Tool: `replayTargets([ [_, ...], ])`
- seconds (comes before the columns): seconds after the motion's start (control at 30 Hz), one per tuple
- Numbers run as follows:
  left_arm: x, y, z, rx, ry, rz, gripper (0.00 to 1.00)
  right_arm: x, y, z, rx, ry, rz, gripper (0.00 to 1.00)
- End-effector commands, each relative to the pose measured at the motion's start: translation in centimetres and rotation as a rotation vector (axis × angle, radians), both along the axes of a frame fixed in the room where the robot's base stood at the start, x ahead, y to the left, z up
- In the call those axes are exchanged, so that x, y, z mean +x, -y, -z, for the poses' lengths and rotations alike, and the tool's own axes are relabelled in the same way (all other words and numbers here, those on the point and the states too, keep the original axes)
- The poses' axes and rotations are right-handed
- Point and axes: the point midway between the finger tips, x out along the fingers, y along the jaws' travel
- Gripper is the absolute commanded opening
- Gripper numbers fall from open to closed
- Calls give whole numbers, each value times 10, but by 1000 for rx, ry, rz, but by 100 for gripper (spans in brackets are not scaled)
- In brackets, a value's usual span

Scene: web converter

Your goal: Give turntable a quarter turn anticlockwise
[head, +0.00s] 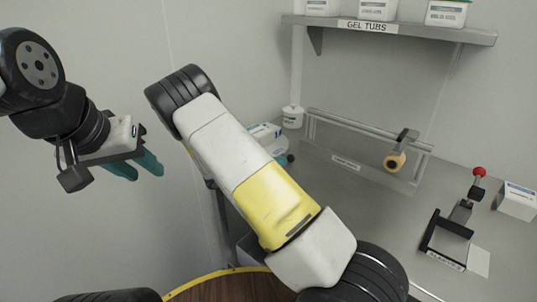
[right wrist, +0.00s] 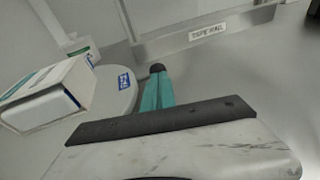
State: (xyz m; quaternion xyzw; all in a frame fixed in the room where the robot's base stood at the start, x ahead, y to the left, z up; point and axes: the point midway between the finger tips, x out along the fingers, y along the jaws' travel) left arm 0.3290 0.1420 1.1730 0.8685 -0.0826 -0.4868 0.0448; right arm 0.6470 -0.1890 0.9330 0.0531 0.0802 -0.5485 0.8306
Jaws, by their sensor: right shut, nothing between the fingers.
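The turntable (right wrist: 122,98) is a pale round disc with a blue label on its rim, at the left of the right wrist view. A white box (right wrist: 48,92) with a green and blue print stands on it. In the head view the turntable (head: 277,147) is partly hidden behind my right arm. My right gripper (right wrist: 157,72) is shut and empty, its teal fingers and dark tip just right of the disc's rim; I cannot tell if they touch. Its tip also shows in the head view (head: 287,159). My left gripper (head: 137,167) is open and empty, in the air at the left.
The tape rail (head: 345,160) stands behind and right of the turntable. It carries a tape roll (head: 395,161). A white tub (head: 292,117) stands behind the turntable. A red-knobbed lever device (head: 452,230) and a white box (head: 516,201) are at the right. A shelf of tubs (head: 400,30) hangs above.

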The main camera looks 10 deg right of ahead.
Motion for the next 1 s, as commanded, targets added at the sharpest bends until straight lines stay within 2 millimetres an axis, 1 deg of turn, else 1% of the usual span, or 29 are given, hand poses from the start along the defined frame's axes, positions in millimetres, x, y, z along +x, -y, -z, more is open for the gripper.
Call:
replayTargets([
  [0.27, 0, 0, 0, 0, 0, 0, 36, 0, 1, 0, 0, 0, 0, 0],
  [0.47, 0, 0, 0, 0, 0, 0, 36, 7, 17, 2, 0, -1, 1, 0],
  [0.83, 0, 0, 0, 0, 0, 0, 36, 7, 16, 2, 1, 0, 0, 0],
  [1.0, 0, 0, 0, 0, 0, 0, 36, 5, 11, 0, 2, 0, 2, 0],
])
